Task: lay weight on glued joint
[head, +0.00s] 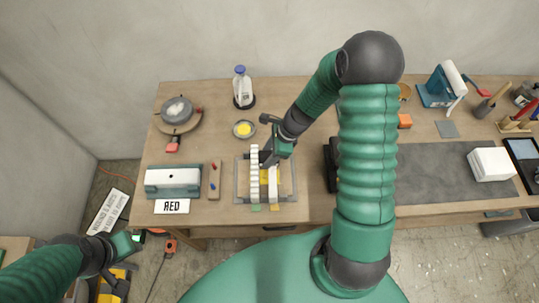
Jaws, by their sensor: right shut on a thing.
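My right gripper (272,153) is over the upper part of a grey frame (238,184) on the workbench. It is shut on a small dark thing (266,158), perhaps the weight, mostly hidden by the gripper. In the frame lie a ribbed white strip (255,180), a second pale strip (273,190) and yellow pieces. The glued joint itself is too small to make out; whether the held thing touches the strips is unclear. My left gripper (136,238) hangs at lower left, off the bench; its jaws are too small to judge.
A bottle (242,90) and a yellow dish (244,129) stand behind. A dark mat (435,170) lies right.

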